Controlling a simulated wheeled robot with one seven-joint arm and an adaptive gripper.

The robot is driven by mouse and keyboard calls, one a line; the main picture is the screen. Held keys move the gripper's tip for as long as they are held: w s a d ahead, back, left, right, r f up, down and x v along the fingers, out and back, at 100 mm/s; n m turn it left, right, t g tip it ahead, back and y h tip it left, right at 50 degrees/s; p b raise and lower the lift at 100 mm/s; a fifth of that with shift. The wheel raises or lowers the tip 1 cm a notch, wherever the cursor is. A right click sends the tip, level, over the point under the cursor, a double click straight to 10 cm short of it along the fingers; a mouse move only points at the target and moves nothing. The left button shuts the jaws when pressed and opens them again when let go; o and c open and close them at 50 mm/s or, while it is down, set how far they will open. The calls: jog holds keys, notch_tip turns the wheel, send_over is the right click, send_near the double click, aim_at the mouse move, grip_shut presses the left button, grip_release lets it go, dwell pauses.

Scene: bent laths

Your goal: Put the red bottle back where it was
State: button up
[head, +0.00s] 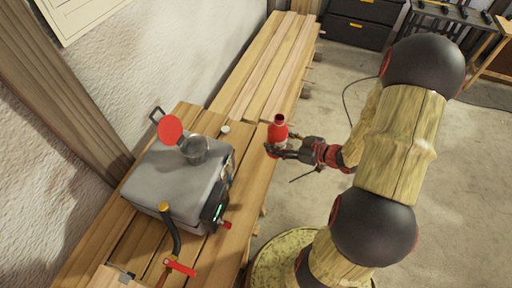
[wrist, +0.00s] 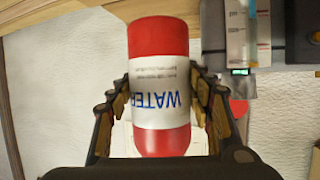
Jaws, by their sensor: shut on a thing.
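The red bottle (head: 278,130) is in my gripper (head: 274,150) at the right edge of the wooden bench in the head view. It looks about upright there, with its neck at the top. In the wrist view the bottle (wrist: 160,42) fills the middle, with a white label reading WATER upside down. The fingers of my gripper (wrist: 160,95) are shut on it from both sides. I cannot tell whether its base touches the bench.
A grey machine (head: 175,175) with a red disc (head: 170,130) and a glass cup (head: 195,150) stands on the bench (head: 265,65), left of the bottle. A small pale cap (head: 225,129) lies near it. The bench's far planks are clear. Dark drawers (head: 362,22) stand behind.

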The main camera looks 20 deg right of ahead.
jog(key=shift+w+a+f, duration=0.15)
jog(key=shift+w+a, duration=0.05)
jog(key=shift+a, duration=0.15)
jog(key=shift+w+a+f+b, duration=0.1)
jog(key=shift+w+f+b, duration=1.3)
jog(key=shift+w+f, duration=1.9)
jog(key=shift+w+a+f+b, duration=0.1)
jog(key=shift+w+f+b, duration=1.3)
jog(key=shift+w+f, duration=1.85)
jog(key=shift+w+r, duration=0.15)
jog(key=shift+r, duration=0.05)
jog(key=shift+f, duration=0.15)
jog(key=o, duration=1.1)
jog(key=shift+o, duration=0.7)
